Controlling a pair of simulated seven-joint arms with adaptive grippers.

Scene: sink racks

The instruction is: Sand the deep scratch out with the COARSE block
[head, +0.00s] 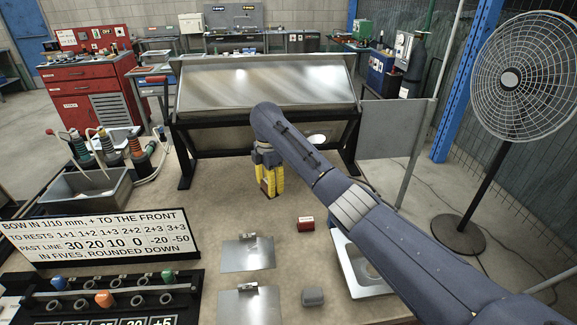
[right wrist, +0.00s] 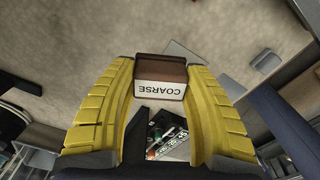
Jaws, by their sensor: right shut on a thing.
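My right gripper (head: 268,190) is in the middle of the head view, above the bench top, its yellow fingers pointing down. In the right wrist view its fingers (right wrist: 160,88) are shut on a brown block with a white label reading COARSE (right wrist: 160,93). In the head view the fingers mostly hide this block. Two flat metal plates, a farther one (head: 246,256) and a nearer one (head: 250,309), lie on the bench in front of the gripper. I cannot make out a deep scratch on either. My left gripper is not in view.
A small red block (head: 306,224) and a grey block (head: 313,297) sit right of the plates. A white tray (head: 343,254) is partly behind my right arm. A sign (head: 100,232) and a peg rack (head: 190,294) stand left. A tilted shiny panel (head: 265,82) stands behind.

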